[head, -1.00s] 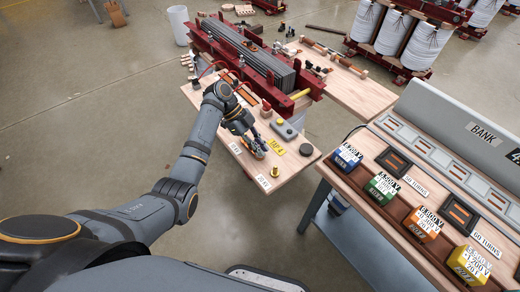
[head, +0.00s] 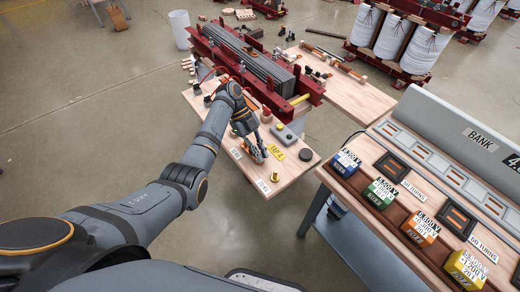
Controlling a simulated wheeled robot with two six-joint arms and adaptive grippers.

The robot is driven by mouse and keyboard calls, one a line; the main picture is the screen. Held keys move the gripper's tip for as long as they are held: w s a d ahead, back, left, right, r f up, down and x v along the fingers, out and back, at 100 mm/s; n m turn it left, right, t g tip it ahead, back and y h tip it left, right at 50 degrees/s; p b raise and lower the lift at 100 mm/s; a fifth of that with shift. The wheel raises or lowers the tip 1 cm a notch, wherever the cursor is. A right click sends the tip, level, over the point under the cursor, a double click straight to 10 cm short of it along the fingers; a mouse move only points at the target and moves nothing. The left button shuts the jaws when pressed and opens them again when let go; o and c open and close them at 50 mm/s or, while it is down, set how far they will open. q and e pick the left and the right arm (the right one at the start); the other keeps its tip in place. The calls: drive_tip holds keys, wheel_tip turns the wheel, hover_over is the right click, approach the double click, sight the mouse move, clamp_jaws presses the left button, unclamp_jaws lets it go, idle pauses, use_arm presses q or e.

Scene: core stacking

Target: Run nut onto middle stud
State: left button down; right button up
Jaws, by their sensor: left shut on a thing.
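My left gripper (head: 259,155) is low over the front part of the wooden bench board (head: 291,180). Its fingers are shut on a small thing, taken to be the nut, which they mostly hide. A short brass stud-like piece (head: 274,176) stands on the board just to the right and nearer than the gripper. The middle stud cannot be made out at the fingers. My right gripper is not in view.
The red-framed core (head: 250,60) stands behind. A bench with coloured blocks (head: 382,191) is at right.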

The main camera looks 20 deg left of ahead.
use_arm(q)
drive_tip(key=shift+s+m+g+y+p, duration=0.15)
drive_tip(key=shift+m+g+y+p, duration=0.2)
drive_tip(key=shift+m, duration=0.25)
drive_tip(key=shift+a+f, duration=0.1)
drive_tip(key=shift+f, duration=0.05)
drive_tip(key=shift+m+g, duration=0.25)
drive_tip(key=shift+m, duration=0.05)
drive_tip(key=shift+r+m+y, duration=0.2)
drive_tip(key=shift+m+y, duration=0.15)
drive_tip(key=shift+m, duration=0.15)
drive_tip(key=shift+f+m+g+y+b, duration=0.25)
drive_tip(key=shift+m+g+y+b, duration=0.4)
drive_tip(key=shift+m, duration=0.45)
drive_tip(key=shift+r+m+g+y, duration=0.1)
drive_tip(key=shift+m+g+y, duration=0.15)
drive_tip(key=shift+m, duration=0.35)
